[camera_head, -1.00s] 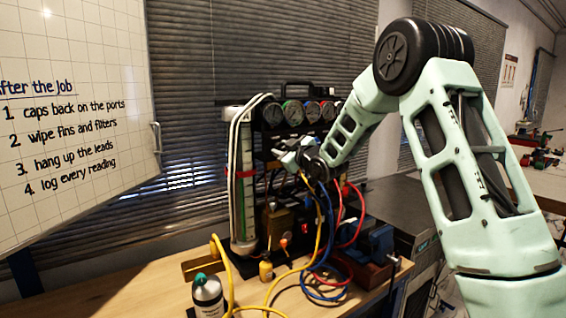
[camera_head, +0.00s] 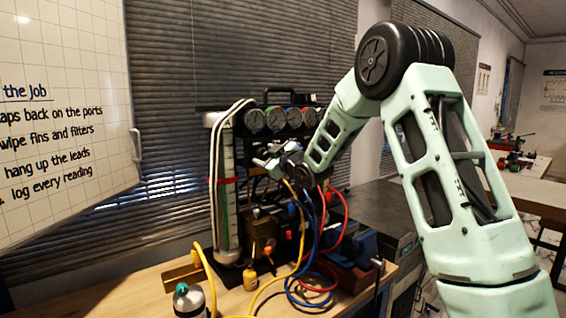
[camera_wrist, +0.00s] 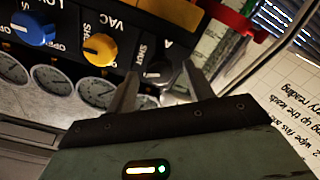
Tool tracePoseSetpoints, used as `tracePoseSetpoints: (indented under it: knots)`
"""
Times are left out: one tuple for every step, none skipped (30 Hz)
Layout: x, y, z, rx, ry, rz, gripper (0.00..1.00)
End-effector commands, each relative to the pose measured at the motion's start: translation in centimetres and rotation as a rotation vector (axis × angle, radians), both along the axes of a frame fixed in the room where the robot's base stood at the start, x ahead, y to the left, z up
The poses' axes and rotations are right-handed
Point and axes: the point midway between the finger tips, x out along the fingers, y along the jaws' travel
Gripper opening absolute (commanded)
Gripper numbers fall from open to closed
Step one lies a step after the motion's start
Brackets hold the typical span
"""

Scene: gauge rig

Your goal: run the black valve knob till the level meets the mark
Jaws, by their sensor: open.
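The black valve knob (camera_wrist: 158,72) sits on the dark manifold panel in the wrist view, beside a "SHUT" label. My gripper (camera_wrist: 161,76) is open, with one finger on each side of the knob; I cannot tell whether they touch it. In the head view my gripper (camera_head: 268,162) is at the manifold, beside the upright cylinder; the knob is hidden there. The cylinder (camera_head: 232,215) has a red band (camera_head: 226,181) around its middle and a greenish strip below it. The liquid level is too small to read.
A yellow knob (camera_wrist: 99,49) and a blue knob (camera_wrist: 33,29) sit beside the black one. Several gauges (camera_head: 275,119) line the manifold top. Yellow, blue and red hoses hang in front. A bottle (camera_head: 189,300) stands on the bench front.

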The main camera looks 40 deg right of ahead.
Motion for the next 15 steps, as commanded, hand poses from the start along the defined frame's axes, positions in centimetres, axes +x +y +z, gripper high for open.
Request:
tracePoseSetpoints:
  knots:
    - [-0.8, -0.1, -0.2, -0.001, -0.001, -0.002, 0.52]
    - [-1.3, -0.1, -0.2, -0.001, -0.001, -0.002, 0.52]
    - [-2.1, -0.1, -0.3, -0.002, -0.001, -0.001, 0.52]
    - [-2.7, -0.1, -0.3, -0.002, 0.0, -0.002, 0.52]
    - [-3.4, -0.2, -0.2, -0.002, -0.001, -0.002, 0.52]
    - [-4.4, -0.2, -0.3, -0.001, -0.002, -0.002, 0.52]
    - [-5.1, -0.3, -0.3, -0.001, -0.001, -0.003, 0.52]
    - [-5.9, -0.3, -0.3, -0.002, -0.002, -0.003, 0.52]
    - [-6.8, -0.3, -0.3, -0.003, -0.002, -0.002, 0.52]
    - [-7.5, -0.3, -0.3, -0.002, -0.001, -0.003, 0.52]
    - [-8.2, -0.3, -0.3, -0.001, -0.002, -0.002, 0.52]
    - [-9.2, -0.4, -0.2, -0.002, -0.003, -0.002, 0.52]
    - [-9.9, -0.4, -0.2, -0.002, -0.002, -0.002, 0.52]
    - [-10.6, -0.4, -0.3, -0.002, -0.002, -0.004, 0.52]
    - [-11.5, -0.5, -0.2, -0.002, -0.001, -0.003, 0.52]
